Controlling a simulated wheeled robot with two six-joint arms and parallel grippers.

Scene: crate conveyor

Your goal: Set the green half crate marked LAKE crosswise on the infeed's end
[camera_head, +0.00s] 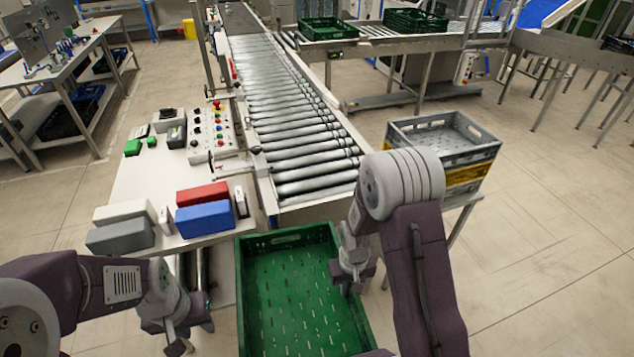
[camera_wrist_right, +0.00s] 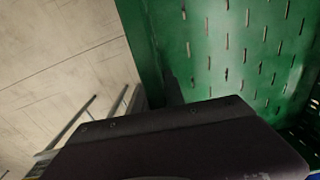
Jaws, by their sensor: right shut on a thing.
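A green crate (camera_head: 286,239) with a slotted floor is in front of me, just short of the near end of the roller conveyor (camera_head: 305,165). It is empty, and no LAKE marking shows. My right gripper (camera_head: 350,281) is shut on the crate's right wall. In the right wrist view, the green wall and slotted floor (camera_wrist_right: 235,50) lie beyond the dark gripper body, which hides the fingertips. My left gripper (camera_head: 180,338) is left of the crate, apart from its left wall; I cannot make out its jaw opening.
A side table (camera_head: 135,190) left of the conveyor carries red, blue, white and grey blocks and a button panel (camera_head: 212,130). Grey and yellow crates (camera_head: 445,150) stand on a stand at right. Green crates (camera_head: 325,28) sit on the far conveyor. The near rollers are bare.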

